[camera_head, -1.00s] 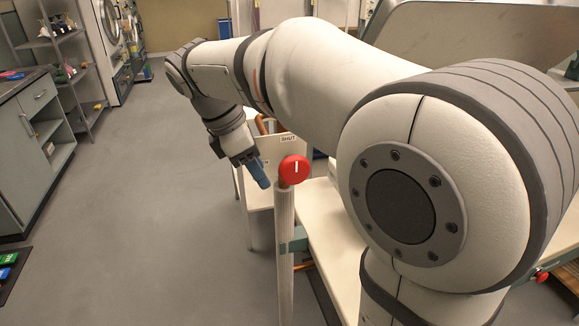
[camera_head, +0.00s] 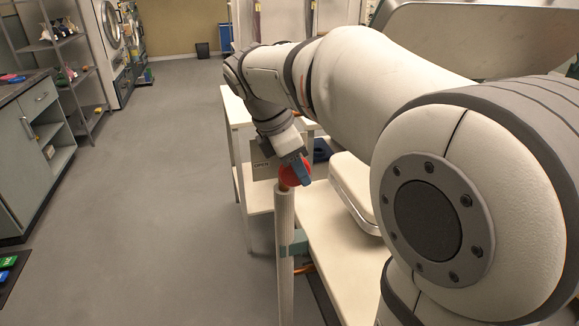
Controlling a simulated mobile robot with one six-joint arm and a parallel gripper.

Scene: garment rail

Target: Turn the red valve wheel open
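The red valve wheel (camera_head: 286,176) sits on top of an upright, ribbed pale pipe (camera_head: 284,225). Its right part is hidden behind my gripper (camera_head: 301,178). The blue fingertips are in front of the wheel or against it; I cannot tell whether they touch it or how far apart they are. A grey card reading OPEN (camera_head: 262,163) shows just behind and left of the wheel.
A pale table (camera_head: 345,262) with a rounded white object (camera_head: 352,185) stands right of the pipe, beneath my arm. A grey-green cabinet (camera_head: 35,150) and a shelf rack (camera_head: 75,75) line the left. The grey floor between is clear.

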